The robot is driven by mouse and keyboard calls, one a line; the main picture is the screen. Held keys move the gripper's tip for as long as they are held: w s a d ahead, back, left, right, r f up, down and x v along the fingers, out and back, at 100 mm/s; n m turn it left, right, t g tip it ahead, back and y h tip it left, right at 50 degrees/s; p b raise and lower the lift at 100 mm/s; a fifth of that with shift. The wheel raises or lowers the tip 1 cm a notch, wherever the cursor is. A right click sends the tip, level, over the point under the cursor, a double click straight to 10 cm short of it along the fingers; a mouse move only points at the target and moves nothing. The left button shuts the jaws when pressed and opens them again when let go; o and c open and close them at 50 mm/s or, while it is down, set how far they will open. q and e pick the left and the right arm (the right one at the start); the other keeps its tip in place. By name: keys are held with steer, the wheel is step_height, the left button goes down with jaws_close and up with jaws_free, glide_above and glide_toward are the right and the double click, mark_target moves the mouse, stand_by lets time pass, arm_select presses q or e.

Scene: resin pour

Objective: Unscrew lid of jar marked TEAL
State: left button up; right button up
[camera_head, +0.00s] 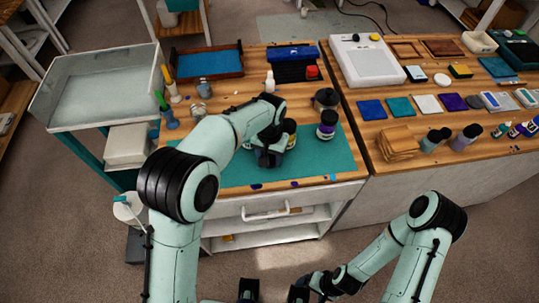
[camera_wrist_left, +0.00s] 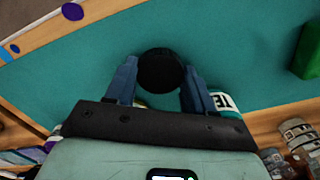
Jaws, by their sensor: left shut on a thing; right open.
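My left gripper (camera_wrist_left: 160,82) is shut on a round black lid (camera_wrist_left: 158,68), held between its two blue fingers above the teal mat. In the head view the left gripper (camera_head: 268,156) is at the middle of the mat, and the arm hides most of what it holds. A white label with the letters "TE" (camera_wrist_left: 223,101) shows just beside one finger in the left wrist view; the rest of that jar is hidden. I cannot tell whether the lid sits on that jar. My right gripper (camera_head: 272,291) is low at the front, away from the table, and open.
A jar with a yellowish label (camera_head: 291,130) stands just behind the left gripper. A purple-labelled jar (camera_head: 327,125) and a dark round pot (camera_head: 326,99) stand to the right. The teal mat (camera_head: 333,160) is clear at its right front. Brushes with coloured handles stand at the left.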

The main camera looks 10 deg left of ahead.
arm_select(q)
steer(key=shift+f, duration=0.15)
steer(key=o, duration=1.2)
steer(key=shift+c, duration=0.2)
step_height(320, 180, up, 12)
steer(key=p, duration=0.1)
steer(key=shift+r+p, duration=0.2)
steer(key=shift+p, duration=0.15)
arm_select(e)
steer(key=shift+w+r, duration=0.25)
steer(key=shift+r, duration=0.25)
steer(key=shift+w+r, duration=0.25)
steer(key=shift+r, duration=0.25)
arm_select(q)
steer(key=shift+f, duration=0.1)
arm_select(e)
steer(key=shift+s, duration=0.1)
